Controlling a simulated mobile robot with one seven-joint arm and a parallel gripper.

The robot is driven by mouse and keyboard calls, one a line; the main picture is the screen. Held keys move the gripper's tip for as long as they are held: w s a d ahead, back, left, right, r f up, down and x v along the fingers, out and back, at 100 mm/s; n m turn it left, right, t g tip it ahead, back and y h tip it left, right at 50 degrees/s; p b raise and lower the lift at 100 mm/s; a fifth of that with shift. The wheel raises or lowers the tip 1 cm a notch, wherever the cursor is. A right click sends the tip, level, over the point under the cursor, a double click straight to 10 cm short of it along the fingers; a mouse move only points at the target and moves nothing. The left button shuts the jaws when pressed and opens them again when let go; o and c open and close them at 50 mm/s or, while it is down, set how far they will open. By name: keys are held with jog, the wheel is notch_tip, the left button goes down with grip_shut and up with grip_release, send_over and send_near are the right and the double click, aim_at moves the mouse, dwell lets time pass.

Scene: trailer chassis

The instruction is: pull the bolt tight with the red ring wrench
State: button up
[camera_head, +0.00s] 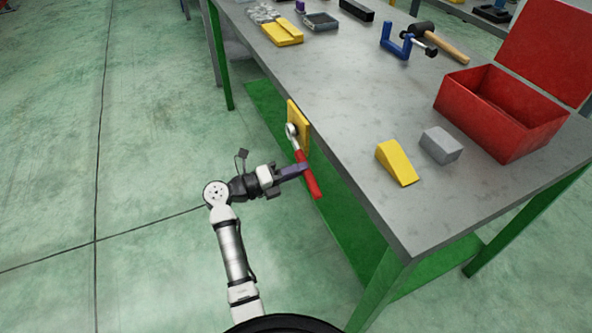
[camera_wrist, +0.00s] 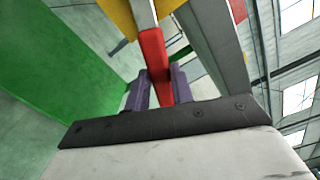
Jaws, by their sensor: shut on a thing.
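The red ring wrench (camera_head: 312,184) hangs slanting down at the side edge of the workbench. Its pale ring end (camera_head: 291,130) is at the yellow plate (camera_head: 299,117) on the bench edge. The bolt is hidden or too small to make out there. My gripper (camera_head: 301,171) is shut on the red handle, reaching it from the left. In the wrist view the purple fingers of my gripper (camera_wrist: 160,88) stand on both sides of the red ring wrench (camera_wrist: 153,52), with the yellow plate (camera_wrist: 170,6) beyond.
The grey workbench (camera_head: 330,75) has green legs and a green lower shelf. On it are an open red toolbox (camera_head: 490,110), a yellow wedge (camera_head: 396,163), a grey block (camera_head: 441,145), a hammer (camera_head: 440,40) and a blue clamp (camera_head: 397,42). The floor to the left is clear.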

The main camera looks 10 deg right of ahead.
grip_shut()
jog(key=shift+w+a+f+m+b, duration=0.15)
jog(key=shift+f+m+b, duration=0.25)
jog(key=shift+b, duration=0.7)
jog(key=shift+w+f+m+b, duration=0.2)
jog(key=shift+f+m+b, duration=0.2)
jog(key=shift+b, duration=0.7)
jog(key=shift+w+a+f+m+b, duration=0.1)
jog(key=shift+w+f+m+b, duration=0.4)
jog(key=shift+b, duration=1.1)
jog(key=shift+w+a+f+m+b, duration=0.15)
jog(key=shift+f+m+b, duration=0.5)
jog(key=shift+b, duration=0.95)
jog(key=shift+s+d+r+p, duration=0.1)
jog(key=shift+r+p, duration=0.45)
jog(key=shift+p, duration=0.05)
jog(key=b+v, duration=0.1)
jog(key=v, duration=0.5)
jog(key=shift+s+f, duration=0.1)
